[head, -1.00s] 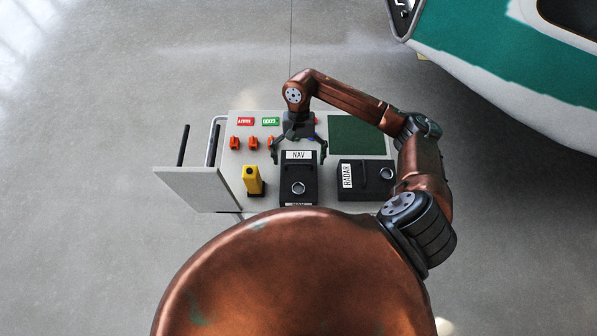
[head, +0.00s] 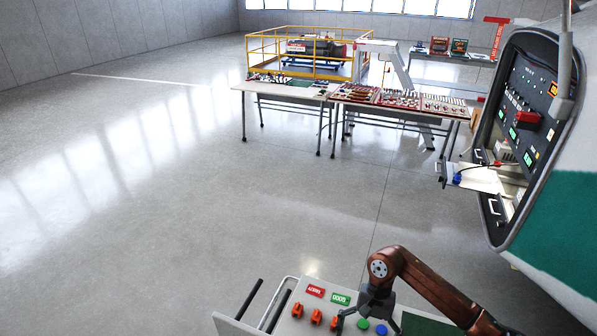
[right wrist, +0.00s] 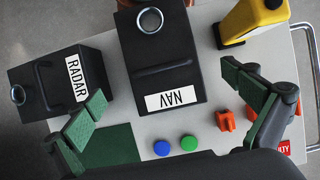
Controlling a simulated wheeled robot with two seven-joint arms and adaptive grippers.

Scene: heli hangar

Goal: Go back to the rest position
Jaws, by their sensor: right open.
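My right gripper (head: 362,316) is at the bottom of the head view, above the far part of a light grey cart (head: 280,322). In the right wrist view its green-padded fingers (right wrist: 165,92) are spread wide with nothing between the pads. A black NAV box (right wrist: 160,60) stands on the cart just ahead of the fingers; I see no grip on it. A black RADAR box (right wrist: 62,82) stands to its left in that view. My left gripper is in neither view.
The cart also holds a yellow object (right wrist: 250,18), orange pieces (right wrist: 225,120), blue (right wrist: 162,148) and green (right wrist: 189,143) buttons. A helicopter (head: 560,215) with an open panel bay stands right. Tables (head: 400,104) and a yellow-railed platform (head: 300,62) stand far off. Floor to the left is clear.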

